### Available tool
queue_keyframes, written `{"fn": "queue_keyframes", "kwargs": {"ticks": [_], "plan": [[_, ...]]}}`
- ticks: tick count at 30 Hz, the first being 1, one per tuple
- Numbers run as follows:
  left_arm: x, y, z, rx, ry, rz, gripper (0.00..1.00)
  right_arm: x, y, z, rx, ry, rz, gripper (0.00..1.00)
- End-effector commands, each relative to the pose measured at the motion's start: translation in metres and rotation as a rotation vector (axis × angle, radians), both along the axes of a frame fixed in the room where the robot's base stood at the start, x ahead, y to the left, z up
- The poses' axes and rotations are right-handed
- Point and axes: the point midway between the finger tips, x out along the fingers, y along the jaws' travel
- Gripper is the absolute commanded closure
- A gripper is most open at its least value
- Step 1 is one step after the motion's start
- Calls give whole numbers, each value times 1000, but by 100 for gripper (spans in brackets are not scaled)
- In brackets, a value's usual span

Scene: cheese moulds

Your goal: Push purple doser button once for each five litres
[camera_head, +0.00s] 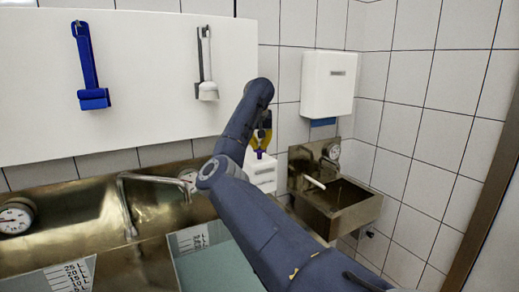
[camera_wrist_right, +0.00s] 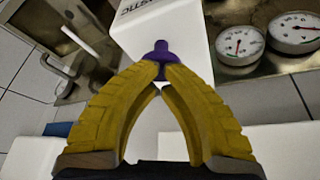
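The white doser (camera_head: 262,172) stands at the back wall, right of the sink basins, with a purple button (camera_head: 259,154) on it. In the right wrist view the purple button (camera_wrist_right: 161,50) shows just beyond my fingertips, in front of the white doser body (camera_wrist_right: 150,20) with dark lettering, partly cut off. My right gripper (camera_head: 262,143) has yellow fingers and points down at the button. Its fingertips (camera_wrist_right: 160,72) come together right at the button; whether they press it I cannot tell. My left gripper is out of view. A basin (camera_head: 215,268) holds pale blue-green liquid beside a litre scale (camera_head: 190,240).
Round gauges (camera_head: 14,219) and a tap (camera_head: 126,200) are at the steel sink. A small steel hand basin (camera_head: 335,207) stands right of the doser under a white dispenser (camera_head: 328,84). Blue (camera_head: 92,75) and white (camera_head: 206,75) tools hang on the wall panel.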

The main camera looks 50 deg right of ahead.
Motion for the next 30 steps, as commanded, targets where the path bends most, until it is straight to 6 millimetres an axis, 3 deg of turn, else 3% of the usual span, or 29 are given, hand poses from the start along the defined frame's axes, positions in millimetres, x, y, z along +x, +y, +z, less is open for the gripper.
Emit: {"fn": "queue_keyframes", "kwargs": {"ticks": [22,30], "plan": [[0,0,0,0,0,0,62,0,0,-27,1,2,1,100],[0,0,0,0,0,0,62,0,0,-26,1,2,1,100]]}}
